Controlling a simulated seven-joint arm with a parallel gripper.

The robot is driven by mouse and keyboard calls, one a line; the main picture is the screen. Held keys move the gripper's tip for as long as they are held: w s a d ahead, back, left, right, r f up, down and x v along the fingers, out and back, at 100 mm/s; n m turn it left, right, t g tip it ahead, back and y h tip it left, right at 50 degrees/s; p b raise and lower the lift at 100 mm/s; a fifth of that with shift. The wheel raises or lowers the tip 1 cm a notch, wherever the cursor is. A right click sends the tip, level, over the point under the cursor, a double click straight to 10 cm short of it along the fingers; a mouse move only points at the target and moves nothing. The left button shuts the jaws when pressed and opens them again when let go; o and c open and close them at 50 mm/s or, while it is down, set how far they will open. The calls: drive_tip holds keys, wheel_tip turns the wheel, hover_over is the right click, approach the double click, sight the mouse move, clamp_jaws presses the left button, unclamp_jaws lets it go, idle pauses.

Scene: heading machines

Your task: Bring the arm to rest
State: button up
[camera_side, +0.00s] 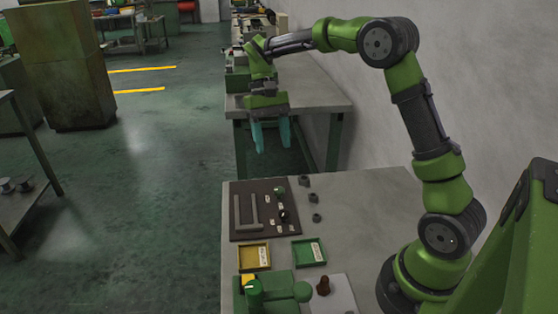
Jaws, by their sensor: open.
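My gripper (271,137) is in the upper middle of the side view, at the end of my green arm. Its two teal fingers point down and are apart, with nothing between them. It hangs in the air, well above the far end of the near workbench (375,205). In the picture, the fingers appear in front of a second table behind.
A dark board (262,222) with a grey bracket and small parts lies on the near bench. A yellow tray (254,257) and a green tray (309,251) sit in front of it. A green machine (270,297) stands at the near edge. A wall (470,80) bounds the right.

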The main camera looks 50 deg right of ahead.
drive_tip(key=s+a+r+t, duration=0.2)
drive_tip(key=s+t, duration=0.1)
drive_tip(key=s, duration=0.3)
drive_tip(key=s+a+r+n+t, duration=0.1)
drive_tip(key=s+a+r+t, duration=0.1)
drive_tip(key=s+a+t, duration=0.1)
drive_tip(key=s+a+r+n+t, duration=0.1)
drive_tip(key=s+a+r+t, duration=0.1)
drive_tip(key=s+t, duration=0.3)
drive_tip(key=s+a, duration=0.1)
drive_tip(key=s, duration=0.2)
drive_tip(key=shift+s, duration=0.3)
drive_tip(key=shift+r, duration=0.1)
